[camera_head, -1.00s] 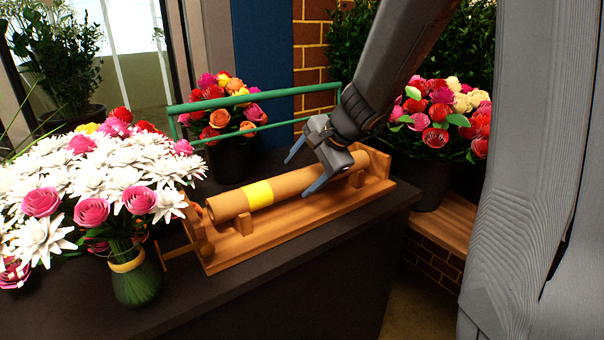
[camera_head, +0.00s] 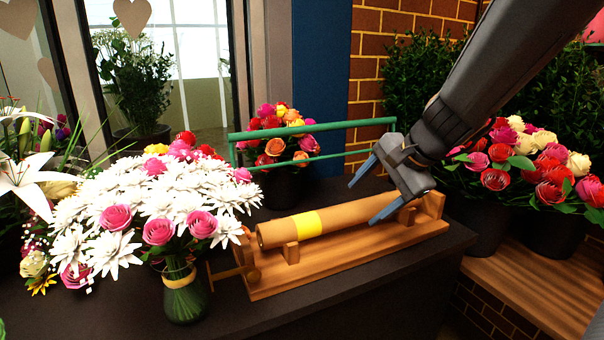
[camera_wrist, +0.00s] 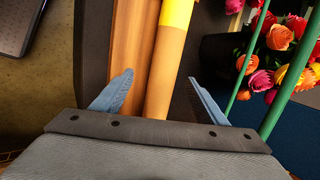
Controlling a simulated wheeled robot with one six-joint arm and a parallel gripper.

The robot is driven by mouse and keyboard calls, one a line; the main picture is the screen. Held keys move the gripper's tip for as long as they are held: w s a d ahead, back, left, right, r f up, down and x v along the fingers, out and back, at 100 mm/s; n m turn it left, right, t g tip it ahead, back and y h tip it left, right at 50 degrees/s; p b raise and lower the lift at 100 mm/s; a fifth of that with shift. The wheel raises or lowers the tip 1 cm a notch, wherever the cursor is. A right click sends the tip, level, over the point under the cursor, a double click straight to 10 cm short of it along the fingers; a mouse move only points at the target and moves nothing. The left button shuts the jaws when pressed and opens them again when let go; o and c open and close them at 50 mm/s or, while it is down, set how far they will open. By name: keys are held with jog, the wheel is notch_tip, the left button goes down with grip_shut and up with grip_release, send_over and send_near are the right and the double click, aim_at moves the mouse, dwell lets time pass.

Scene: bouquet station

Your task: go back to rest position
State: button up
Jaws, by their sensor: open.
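My gripper (camera_head: 366,197) is open and empty in the head view, its two blue fingers apart above the right part of a brown paper roll (camera_head: 340,217) with a yellow band. The roll lies on a wooden stand (camera_head: 330,262) on the dark counter. In the wrist view my gripper (camera_wrist: 158,88) has its fingers spread on either side of the paper roll (camera_wrist: 165,65) as seen from above. I cannot tell the exact height of the fingers over the roll.
A green rail (camera_head: 315,127) runs behind the roll. A bouquet of white and pink flowers (camera_head: 150,210) in a green glass vase (camera_head: 185,296) stands at the left. Dark pots of roses stand behind (camera_head: 282,188) and at the right (camera_head: 480,225). The dark counter's (camera_head: 330,310) front is clear.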

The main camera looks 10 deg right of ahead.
jog(key=s+a+f+n+g+h, duration=0.1)
jog(key=s+f+n+g+h, duration=0.1)
jog(key=s+f+n, duration=0.4)
jog(key=s+a+f+n+g+h, duration=0.2)
jog(key=s+f+n, duration=0.5)
jog(key=s, duration=0.5)
jog(key=shift+s+f+g, duration=0.4)
jog(key=shift+f+g, duration=0.4)
jog(key=shift+g, duration=0.1)
